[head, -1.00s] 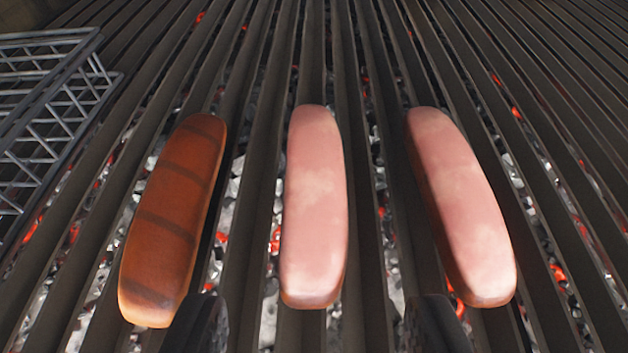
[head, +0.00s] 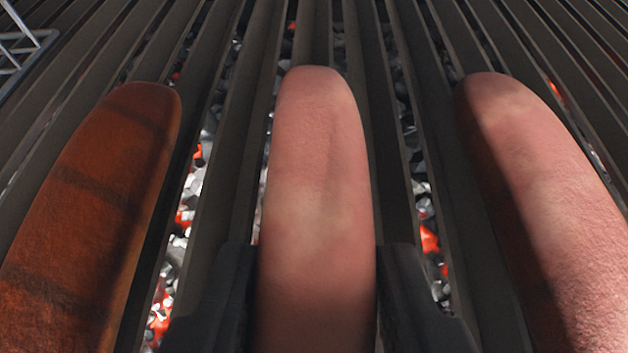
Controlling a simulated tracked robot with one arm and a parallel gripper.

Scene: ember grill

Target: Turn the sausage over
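Three sausages lie lengthwise on the grill bars. The middle sausage (head: 318,180) is pale pink on top, with no grill marks showing. The left sausage (head: 85,200) is browned with dark cross stripes. The right sausage (head: 550,195) is pale pink on top and darker along its left side. My gripper (head: 317,290) has one black finger against each side of the middle sausage, near its close end, and appears shut on it. The sausage still looks to be down at the bars. Its underside and its near end are hidden.
Dark grill bars (head: 228,150) run away from me, with glowing coals (head: 428,238) in the gaps. A corner of a wire rack (head: 22,45) shows at the upper left.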

